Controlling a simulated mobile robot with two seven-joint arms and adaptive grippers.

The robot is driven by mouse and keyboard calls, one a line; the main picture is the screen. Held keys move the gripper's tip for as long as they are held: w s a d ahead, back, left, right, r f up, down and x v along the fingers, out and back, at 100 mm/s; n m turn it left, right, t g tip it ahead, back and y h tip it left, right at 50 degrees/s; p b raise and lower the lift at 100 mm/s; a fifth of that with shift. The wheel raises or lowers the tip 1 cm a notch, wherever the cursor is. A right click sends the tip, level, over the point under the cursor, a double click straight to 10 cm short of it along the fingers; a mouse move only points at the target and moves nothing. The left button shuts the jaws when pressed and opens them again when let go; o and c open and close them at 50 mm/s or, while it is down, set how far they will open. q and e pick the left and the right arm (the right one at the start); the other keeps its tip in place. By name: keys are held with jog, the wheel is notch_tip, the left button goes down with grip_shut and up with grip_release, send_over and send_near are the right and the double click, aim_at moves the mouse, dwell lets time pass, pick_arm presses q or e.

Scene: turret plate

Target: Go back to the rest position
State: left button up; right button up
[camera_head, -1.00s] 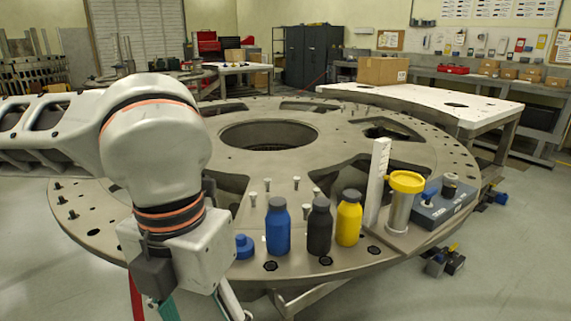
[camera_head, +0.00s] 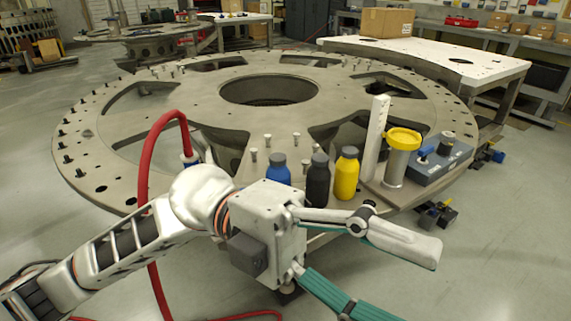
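My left arm comes in from the lower left, and its gripper (camera_head: 418,287) points to the lower right in front of the turret plate (camera_head: 190,90). Its two long fingers are spread apart with nothing seen between them; the lower fingertip runs to the bottom edge of the picture. The gripper body hides the lower part of the blue bottle (camera_head: 279,172) and part of the plate's front edge. My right gripper is not in view.
A black bottle (camera_head: 318,182), yellow bottle (camera_head: 346,175), white upright bar (camera_head: 374,138), yellow-topped cylinder (camera_head: 397,165) and control box (camera_head: 440,163) stand on the plate's right front. A red hose (camera_head: 143,180) arches behind my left arm. Open floor lies at lower right.

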pick_arm(q)
jog(key=w+a+n+t+h+p, duration=0.1)
jog(key=w+a+n+t+h, duration=0.3)
jog(key=w+n+t+h, duration=0.85)
jog(key=w+a+f+n+t+y+p, duration=0.1)
jog(key=w+a+f+n+t+y, duration=0.3)
jog(key=w+f+n+t+y, duration=0.35)
jog(key=w+a+f+n+t+y, duration=0.5)
jog(key=f+n+t+y, duration=0.2)
jog(key=f+n+t, duration=0.3)
jog(key=s+a+f+n+g+y, duration=0.25)
jog(key=a+f+y, duration=0.2)
jog(key=f, duration=0.55)
jog(key=s+a+f+n+g+y, duration=0.1)
jog(key=s+a+f+n+y, duration=0.15)
jog(key=a+f, duration=0.45)
jog(key=s+a+f+n+g+y, duration=0.1)
jog(key=s+a+f+g+y, duration=0.1)
jog(key=s+f, duration=0.4)
jog(key=s+a+f+n+g+y+p, duration=0.1)
jog(key=s+a+f+g+y, duration=0.1)
jog(key=s+f, duration=0.5)
notch_tip(320, 180, down, 4)
jog(key=shift+a+f+g, duration=0.1)
jog(key=shift+a+g, duration=0.25)
jog(key=shift+a, duration=0.1)
